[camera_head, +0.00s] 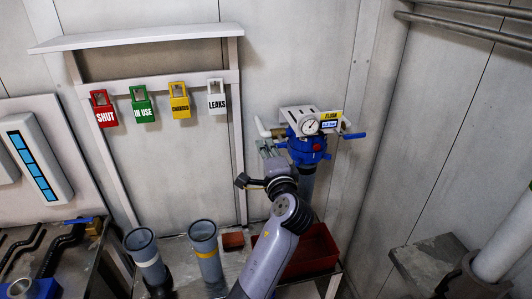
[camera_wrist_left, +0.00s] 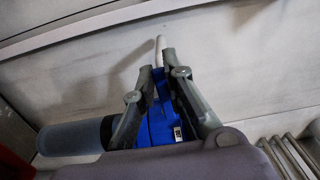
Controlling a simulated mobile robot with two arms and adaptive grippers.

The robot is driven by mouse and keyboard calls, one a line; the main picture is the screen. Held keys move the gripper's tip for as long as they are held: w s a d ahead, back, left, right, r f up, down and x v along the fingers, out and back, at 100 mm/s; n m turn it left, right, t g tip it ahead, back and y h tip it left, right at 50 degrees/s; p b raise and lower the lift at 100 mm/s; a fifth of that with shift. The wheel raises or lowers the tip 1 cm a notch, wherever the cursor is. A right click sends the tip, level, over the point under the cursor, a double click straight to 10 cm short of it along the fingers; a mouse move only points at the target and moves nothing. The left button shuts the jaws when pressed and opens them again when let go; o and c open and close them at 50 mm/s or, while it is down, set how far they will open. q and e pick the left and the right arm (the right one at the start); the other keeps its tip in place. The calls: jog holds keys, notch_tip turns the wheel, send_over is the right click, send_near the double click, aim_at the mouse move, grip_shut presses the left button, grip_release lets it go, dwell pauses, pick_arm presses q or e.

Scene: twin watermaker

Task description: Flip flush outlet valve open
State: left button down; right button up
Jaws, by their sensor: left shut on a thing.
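The flush valve unit (camera_head: 305,150) is a blue body on the back wall. It has a round gauge (camera_head: 310,126) and a yellow FLUSH label (camera_head: 330,115). A blue lever (camera_head: 354,135) sticks out to its right, and a pale rod (camera_head: 260,127) sticks out to its left. My left gripper (camera_head: 271,146) is at the left side of the body. In the left wrist view its fingers (camera_wrist_left: 163,76) are closed around a blue part (camera_wrist_left: 160,120), with a pale rod (camera_wrist_left: 160,50) beyond. The exact gripped spot is partly hidden. My right gripper is not in view.
SHUT (camera_head: 105,110), IN USE (camera_head: 142,107), CHANGED (camera_head: 180,102) and LEAKS (camera_head: 216,100) tags hang under a shelf (camera_head: 140,37). Two grey pipes (camera_head: 147,250) (camera_head: 205,245) and a red bin (camera_head: 318,248) are below. Open space lies right of the valve.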

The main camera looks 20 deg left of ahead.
pick_arm(q)
jog(key=shift+f, duration=0.2)
jog(key=c, duration=1.9)
grip_release()
jog(key=shift+r, duration=0.1)
notch_tip(320, 180, up, 10)
jog(key=shift+o, duration=0.4)
